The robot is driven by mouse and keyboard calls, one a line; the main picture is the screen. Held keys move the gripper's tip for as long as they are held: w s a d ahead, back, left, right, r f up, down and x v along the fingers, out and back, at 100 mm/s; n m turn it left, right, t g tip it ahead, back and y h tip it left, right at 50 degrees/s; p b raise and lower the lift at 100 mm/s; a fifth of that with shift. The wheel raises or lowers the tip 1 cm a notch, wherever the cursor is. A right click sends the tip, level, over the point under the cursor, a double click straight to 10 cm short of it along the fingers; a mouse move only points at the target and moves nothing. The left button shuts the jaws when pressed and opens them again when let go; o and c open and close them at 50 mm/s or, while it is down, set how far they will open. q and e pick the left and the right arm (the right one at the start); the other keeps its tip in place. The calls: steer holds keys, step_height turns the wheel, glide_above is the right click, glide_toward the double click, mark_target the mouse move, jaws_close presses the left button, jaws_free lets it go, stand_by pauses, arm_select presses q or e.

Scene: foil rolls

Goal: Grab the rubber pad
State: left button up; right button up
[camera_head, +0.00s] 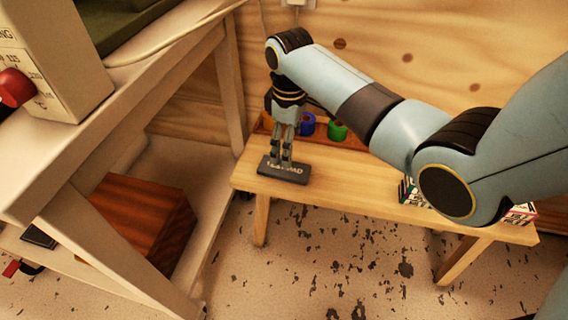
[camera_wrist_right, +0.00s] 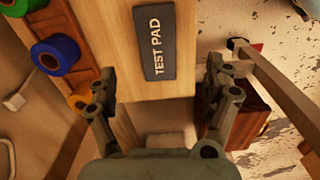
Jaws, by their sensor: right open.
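The rubber pad is a flat dark grey block marked "TEST PAD". It lies near the left end of the wooden bench (camera_head: 340,178) in the head view, where the pad (camera_head: 284,175) is partly covered by my right gripper. In the right wrist view the whole pad (camera_wrist_right: 160,43) shows, with its lettering readable. My right gripper (camera_head: 281,160) points down over the pad in the head view. In the right wrist view the right gripper (camera_wrist_right: 163,88) has its fingers wide apart with nothing between them, and the pad lies beyond the fingertips. I cannot tell whether the fingertips touch the pad. My left gripper is out of view.
A blue roll (camera_head: 307,124) and a green roll (camera_head: 337,131) sit in a reddish holder at the bench's back edge. Printed boxes (camera_head: 520,213) stand at the bench's right end. A white workbench (camera_head: 150,85) is on the left, with a brown wooden box (camera_head: 140,215) below.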

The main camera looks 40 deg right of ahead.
steer(key=w+r, duration=0.1)
steer(key=w, duration=0.1)
steer(key=b, duration=0.3)
glide_above(284, 169)
steer(key=shift+n, duration=0.3)
steer(key=f, duration=0.5)
steer(key=shift+w+d+f, duration=0.1)
steer(key=shift+w+d, duration=0.2)
steer(key=shift+f, duration=0.4)
steer(key=f+b, duration=0.2)
steer(key=f, duration=0.1)
steer(key=shift+s, duration=0.35)
steer(key=shift+w+f, duration=0.1)
steer(key=shift+f, duration=0.35)
steer(key=shift+f+b, duration=0.15)
steer(key=shift+b, duration=0.15)
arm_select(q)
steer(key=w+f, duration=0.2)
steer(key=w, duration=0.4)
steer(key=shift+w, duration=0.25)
arm_select(e)
steer(key=c, duration=1.3)
